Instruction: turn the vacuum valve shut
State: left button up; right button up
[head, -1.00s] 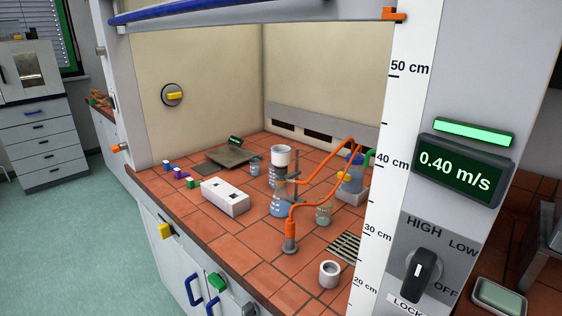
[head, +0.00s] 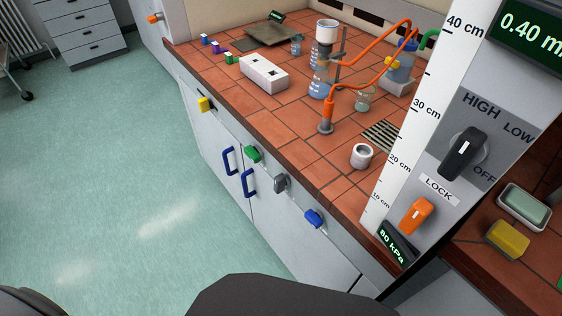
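No valve has a readable name. In the head view an orange knob (head: 417,215) sits on the right post below the LOCK label, tilted, just above a small display (head: 394,243) reading 80 kPa. Along the bench front are a yellow knob (head: 204,104), a green knob (head: 252,154), a grey knob (head: 281,183) and a blue knob (head: 313,218). An orange hose (head: 362,89) runs from an orange-topped fitting (head: 326,117) on the tiles to the glassware behind. Neither gripper is in view.
Blue door handles (head: 230,160) stick out below. The floor at left is clear.

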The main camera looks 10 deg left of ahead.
aim_at(281, 180)
jog(key=k, duration=1.25)
jog(key=z, duration=0.5)
jog(key=i, duration=1.45)
jog(key=u, duration=0.55)
